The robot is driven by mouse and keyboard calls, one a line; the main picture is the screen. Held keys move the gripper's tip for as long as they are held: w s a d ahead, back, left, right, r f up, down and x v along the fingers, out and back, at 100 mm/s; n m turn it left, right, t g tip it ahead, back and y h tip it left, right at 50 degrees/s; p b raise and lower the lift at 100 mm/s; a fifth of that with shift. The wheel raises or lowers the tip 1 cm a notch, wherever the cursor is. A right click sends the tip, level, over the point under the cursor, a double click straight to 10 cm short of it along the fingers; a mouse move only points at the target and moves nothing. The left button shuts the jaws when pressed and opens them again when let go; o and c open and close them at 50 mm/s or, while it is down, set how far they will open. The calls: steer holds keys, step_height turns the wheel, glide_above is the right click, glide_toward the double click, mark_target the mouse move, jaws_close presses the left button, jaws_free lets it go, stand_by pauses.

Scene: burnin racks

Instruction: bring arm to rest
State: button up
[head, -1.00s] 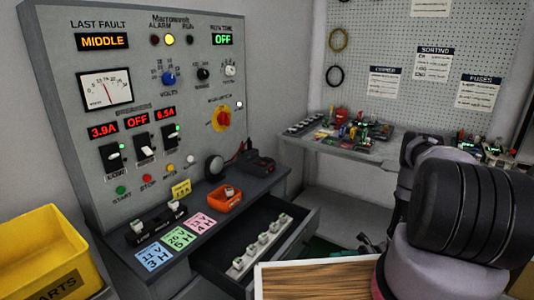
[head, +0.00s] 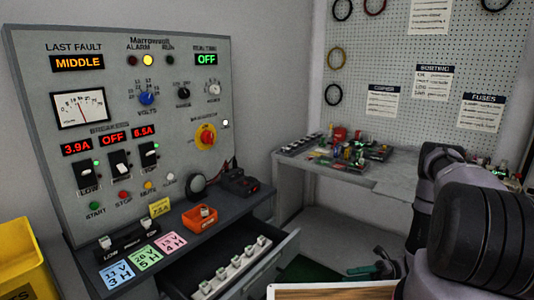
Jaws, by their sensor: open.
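My arm (head: 482,238) fills the lower right of the head view, with dark rounded links and grey joints. It reaches in front of the back bench and hides part of it. My gripper is not to be made out; the end of the arm is out of sight or hidden behind its own links.
A grey control panel (head: 120,180) stands left above a narrow shelf with an orange tray (head: 200,218). An open drawer (head: 282,250) with a row of fuse-like parts juts out below. A yellow bin (head: 22,260) is left. The cluttered back bench (head: 385,176) stands under a pegboard.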

steer(key=w+r+n+h, duration=0.25)
steer(key=r+n, duration=0.25)
steer(key=r, duration=0.5)
steer(key=w+r+n+g+h, duration=0.15)
steer(key=r+n+h, duration=0.3)
steer(key=r, duration=0.55)
steer(key=w+r+n+h, duration=0.3)
steer(key=r+n, duration=0.2)
steer(key=r, duration=0.6)
steer(key=s+r+n+t+h, duration=0.2)
steer(key=s+r+n+t, duration=0.2)
steer(key=r, duration=0.4)
steer(key=s+a+r+n+t+h, duration=0.1)
steer(key=s+r+n+t+h, duration=0.1)
steer(key=s+r+n+t, duration=0.2)
steer(key=s+a+r+n+t+h, duration=0.1)
steer(key=s+r+n+t, duration=0.3)
steer(key=r, duration=0.9)
steer(key=shift+s+a+n+h, duration=0.25)
steer(key=shift+s+n+h, duration=0.5)
steer(key=shift+s, duration=0.9)
steer(key=shift+m, duration=0.3)
